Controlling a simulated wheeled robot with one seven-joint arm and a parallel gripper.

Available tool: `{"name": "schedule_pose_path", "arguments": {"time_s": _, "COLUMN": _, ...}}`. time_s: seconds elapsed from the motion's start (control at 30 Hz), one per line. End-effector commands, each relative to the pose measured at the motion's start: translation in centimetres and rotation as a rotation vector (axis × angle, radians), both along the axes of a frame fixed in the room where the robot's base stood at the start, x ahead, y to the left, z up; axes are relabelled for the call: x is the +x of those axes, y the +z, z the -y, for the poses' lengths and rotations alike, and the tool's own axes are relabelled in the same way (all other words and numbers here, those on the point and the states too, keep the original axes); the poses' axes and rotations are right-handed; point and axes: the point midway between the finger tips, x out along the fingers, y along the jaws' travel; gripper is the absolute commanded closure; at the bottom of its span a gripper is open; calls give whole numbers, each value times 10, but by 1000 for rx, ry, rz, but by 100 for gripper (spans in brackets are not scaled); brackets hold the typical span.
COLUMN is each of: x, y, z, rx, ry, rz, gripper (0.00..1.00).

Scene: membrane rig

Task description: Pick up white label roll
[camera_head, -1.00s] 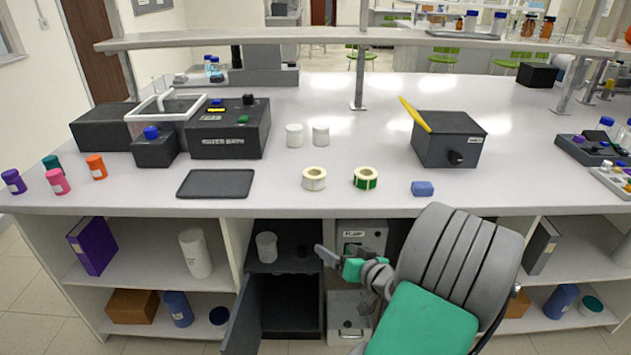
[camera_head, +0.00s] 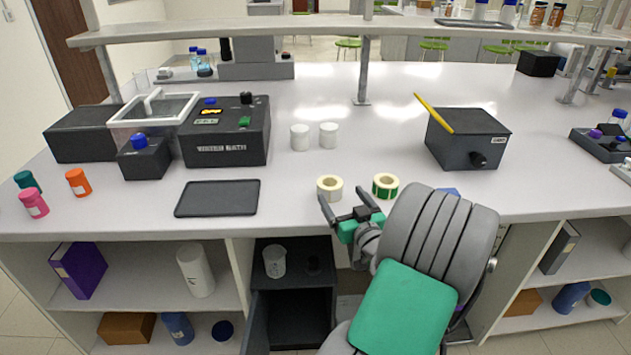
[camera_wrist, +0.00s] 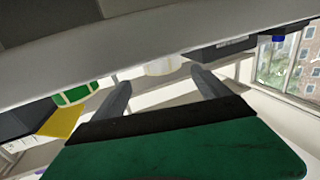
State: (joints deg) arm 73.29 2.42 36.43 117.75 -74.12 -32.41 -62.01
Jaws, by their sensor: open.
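The white label roll (camera_head: 331,195) is a cream-white ring with a hole in its top, lying flat near the front edge of the bench. It also shows in the wrist view (camera_wrist: 163,67), beyond and between the fingertips. My gripper (camera_head: 346,203) is open and empty, just in front of the roll at the bench edge. Its two fingers also show in the wrist view (camera_wrist: 161,87), apart from the roll. A similar roll with green labels (camera_head: 385,190) lies to the right of the white one and shows at left in the wrist view (camera_wrist: 76,95).
A dark flat tray (camera_head: 217,208) lies left of the rolls. Two white jars (camera_head: 314,139) stand behind them. A blue block (camera_head: 449,192) is partly hidden by my arm. An open dark cabinet (camera_head: 292,310) is below.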

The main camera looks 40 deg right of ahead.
Motion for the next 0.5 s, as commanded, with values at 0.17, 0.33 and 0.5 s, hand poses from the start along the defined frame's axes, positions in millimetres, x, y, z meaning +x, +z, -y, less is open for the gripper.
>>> {"name": "schedule_pose_path", "arguments": {"time_s": 0.17, "x": 28, "y": 2, "z": -1, "rx": 0, "ry": 19, "rz": -1, "gripper": 14}}
{"name": "schedule_pose_path", "arguments": {"time_s": 0.33, "x": 57, "y": 2, "z": 2, "rx": 2, "ry": 28, "rz": -2, "gripper": 14}}
{"name": "schedule_pose_path", "arguments": {"time_s": 0.5, "x": 79, "y": -1, "z": 10, "rx": 2, "ry": 26, "rz": -2, "gripper": 14}}
